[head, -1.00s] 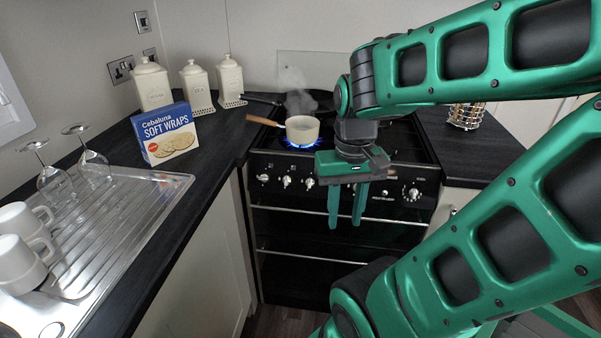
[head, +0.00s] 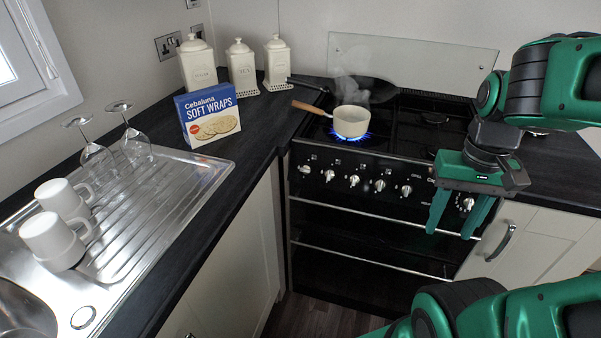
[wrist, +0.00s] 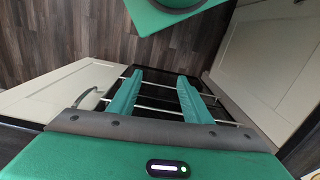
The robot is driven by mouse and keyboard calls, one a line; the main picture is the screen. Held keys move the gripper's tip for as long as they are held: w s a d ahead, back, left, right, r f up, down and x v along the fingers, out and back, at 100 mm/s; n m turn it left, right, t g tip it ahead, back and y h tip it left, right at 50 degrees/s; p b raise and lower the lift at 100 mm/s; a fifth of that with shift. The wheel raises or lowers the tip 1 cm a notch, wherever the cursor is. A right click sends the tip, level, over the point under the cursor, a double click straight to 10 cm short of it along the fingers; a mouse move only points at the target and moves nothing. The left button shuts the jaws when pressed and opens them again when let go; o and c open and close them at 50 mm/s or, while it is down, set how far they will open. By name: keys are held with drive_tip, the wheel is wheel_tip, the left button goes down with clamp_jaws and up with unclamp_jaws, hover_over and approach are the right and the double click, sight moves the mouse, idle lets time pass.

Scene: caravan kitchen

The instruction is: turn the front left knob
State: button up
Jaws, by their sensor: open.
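The black cooker (head: 350,225) has a row of several silver knobs along its front panel. The leftmost (head: 304,168) is at the panel's left end, with others to its right, such as one below the pan (head: 354,181). Which one is the front left knob cannot be told from markings. A cream saucepan (head: 351,122) steams over a lit blue flame on the front left burner. My gripper (head: 451,232) is open and empty, pointing down in front of the cooker's right end, apart from the knobs. In the wrist view, my gripper (wrist: 160,78) shows parted fingers and no knob.
A dark frying pan (head: 372,90) sits behind the saucepan. A wraps box (head: 208,115), canisters (head: 242,68), glasses and mugs (head: 52,240) stand along the left counter. Oven rails (head: 370,258) cross the cooker's front. Floor (head: 315,318) shows in front.

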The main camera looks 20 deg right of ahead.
drive_tip(key=w+d+f+m+h, duration=0.2)
drive_tip(key=w+f+h, duration=0.1)
drive_tip(key=w, duration=0.5)
drive_tip(key=n+t+h, duration=0.1)
drive_tip(key=t+h, duration=0.4)
drive_tip(key=t, duration=0.6)
approach(304, 170)
drive_tip(key=x, duration=0.9)
drive_tip(key=shift+c, duration=0.2)
